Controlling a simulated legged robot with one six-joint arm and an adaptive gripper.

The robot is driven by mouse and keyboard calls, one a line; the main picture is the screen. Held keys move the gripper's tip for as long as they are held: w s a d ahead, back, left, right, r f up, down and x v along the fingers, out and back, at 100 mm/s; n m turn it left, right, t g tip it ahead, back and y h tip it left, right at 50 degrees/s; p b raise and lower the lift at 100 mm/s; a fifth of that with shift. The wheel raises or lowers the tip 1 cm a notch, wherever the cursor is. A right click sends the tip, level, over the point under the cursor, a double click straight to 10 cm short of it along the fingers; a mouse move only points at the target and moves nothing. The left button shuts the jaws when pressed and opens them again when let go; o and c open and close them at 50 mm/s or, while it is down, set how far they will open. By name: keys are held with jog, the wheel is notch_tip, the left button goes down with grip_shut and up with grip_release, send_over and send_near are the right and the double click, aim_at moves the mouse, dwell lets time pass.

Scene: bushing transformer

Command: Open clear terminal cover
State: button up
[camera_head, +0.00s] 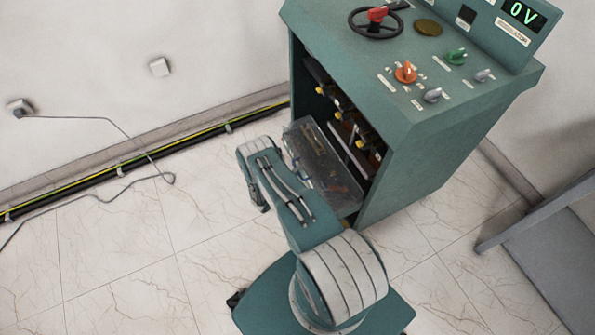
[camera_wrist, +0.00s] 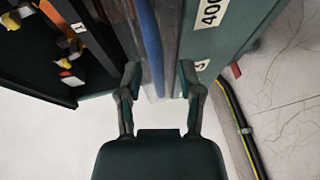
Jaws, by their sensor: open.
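The clear terminal cover (camera_head: 335,180) shows as a see-through panel at the open side of the green cabinet, with metal parts and wires visible through it. My arm hides part of its left side. In the wrist view, a clear strip that looks like the cover's edge (camera_wrist: 158,94) lies between my fingers, with a blue cable beside or behind it. My gripper (camera_wrist: 160,78) is open, with one finger on each side of that strip. I cannot tell whether either finger touches it.
The green cabinet (camera_head: 425,160) has knobs, a handwheel (camera_head: 376,22) and a display reading 0 V on top. Its open side shows dark shelves with yellow parts (camera_wrist: 66,64). A black and yellow-green cable (camera_head: 90,177) runs along the wall. A grey bench (camera_head: 540,225) stands at right.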

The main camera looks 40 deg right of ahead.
jog(key=shift+d, duration=0.2)
grip_shut()
jog(key=shift+r, duration=0.1)
